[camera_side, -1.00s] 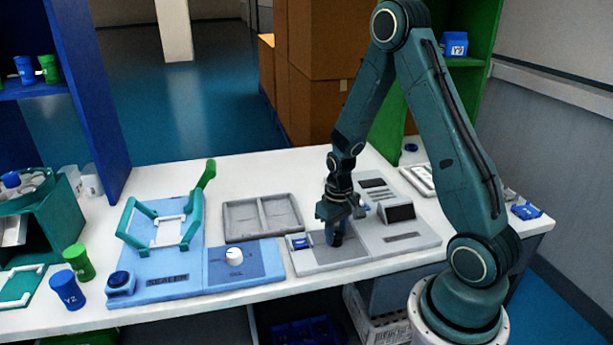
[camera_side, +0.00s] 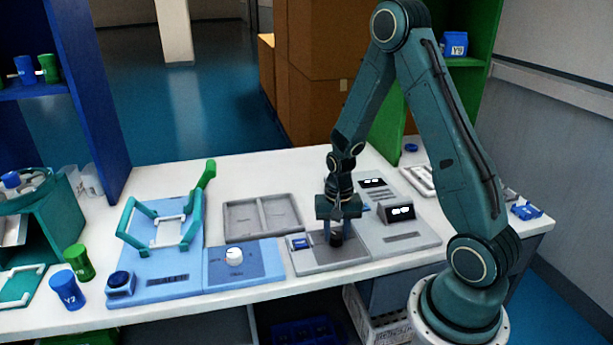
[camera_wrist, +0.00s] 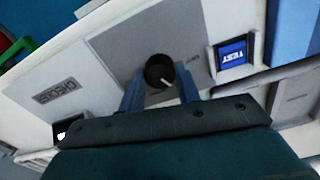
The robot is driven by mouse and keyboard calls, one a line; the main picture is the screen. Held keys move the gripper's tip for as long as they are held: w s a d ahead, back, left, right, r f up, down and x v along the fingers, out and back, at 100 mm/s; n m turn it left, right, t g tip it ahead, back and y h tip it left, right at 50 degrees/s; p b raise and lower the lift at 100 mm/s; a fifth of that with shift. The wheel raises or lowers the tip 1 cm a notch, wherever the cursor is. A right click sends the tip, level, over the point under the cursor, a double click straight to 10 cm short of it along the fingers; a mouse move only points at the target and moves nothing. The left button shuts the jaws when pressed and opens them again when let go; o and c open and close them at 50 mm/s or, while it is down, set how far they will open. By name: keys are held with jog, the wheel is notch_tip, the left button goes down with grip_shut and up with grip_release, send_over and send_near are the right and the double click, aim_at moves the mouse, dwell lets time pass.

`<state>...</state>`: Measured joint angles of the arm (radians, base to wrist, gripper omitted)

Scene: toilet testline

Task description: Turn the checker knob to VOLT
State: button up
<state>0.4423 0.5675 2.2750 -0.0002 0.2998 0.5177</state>
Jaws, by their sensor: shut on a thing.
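The checker (camera_side: 390,240) is a light grey unit at the right of the bench. Its black round knob (camera_side: 336,240) stands on a darker grey panel. In the wrist view the knob (camera_wrist: 159,70) has a white pointer line aimed to the lower right; no VOLT mark is readable. My gripper (camera_side: 337,228) points straight down over the knob. In the wrist view its two blue fingers (camera_wrist: 160,88) flank the knob, shut on it. The checker's display (camera_side: 400,213) is lit, with digits too small to read. The blue TEST button (camera_wrist: 233,52) is beside the knob panel.
Left of the checker is the blue sealer (camera_side: 165,285) with a green-handled frame and a white dial (camera_side: 234,256). A grey two-part tray (camera_side: 262,217) lies behind. Blue and green cups (camera_side: 68,290) stand at the left. The right back holds a white tray (camera_side: 420,180).

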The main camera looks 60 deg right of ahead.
aim_at(336, 235)
jog(key=o, duration=1)
jog(key=shift+c, duration=0.2)
jog(key=shift+r, duration=0.1)
notch_tip(336, 235, up, 14)
dwell(0.4)
dwell(0.4)
